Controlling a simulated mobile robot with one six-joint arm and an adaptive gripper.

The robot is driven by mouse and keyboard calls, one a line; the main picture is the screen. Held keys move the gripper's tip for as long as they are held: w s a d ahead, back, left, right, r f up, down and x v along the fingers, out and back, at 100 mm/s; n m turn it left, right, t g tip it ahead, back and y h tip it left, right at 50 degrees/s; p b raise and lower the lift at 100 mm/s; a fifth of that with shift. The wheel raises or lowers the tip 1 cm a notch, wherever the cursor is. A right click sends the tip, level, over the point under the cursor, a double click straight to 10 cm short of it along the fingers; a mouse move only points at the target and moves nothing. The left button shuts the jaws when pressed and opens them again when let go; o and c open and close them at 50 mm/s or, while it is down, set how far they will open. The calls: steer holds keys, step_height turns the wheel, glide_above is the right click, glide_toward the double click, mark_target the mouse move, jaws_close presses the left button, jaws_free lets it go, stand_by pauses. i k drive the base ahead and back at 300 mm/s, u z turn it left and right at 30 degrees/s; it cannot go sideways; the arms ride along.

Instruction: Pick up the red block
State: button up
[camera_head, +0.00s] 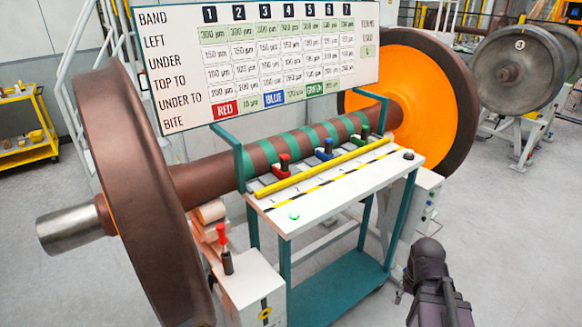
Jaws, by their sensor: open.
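The red block (283,163) is small and stands upright at the left end of the white table top (340,190), behind the yellow bar. It has a dark part beside it. A blue block (325,149) and a green block (364,132) stand further right in the same row. A dark part of my own arm shows at the lower right, well apart from the red block. My gripper's fingers do not show.
A yellow bar (325,168) runs along the table in front of the blocks. Behind is a brown axle with green bands (310,138) between large wheels (125,180). A board of numbers (265,60) hangs above. A red-topped lever (224,240) stands on a white box (252,292).

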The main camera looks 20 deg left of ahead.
mark_target(281, 171)
steer(key=i, duration=0.85)
steer(key=u, duration=0.05)
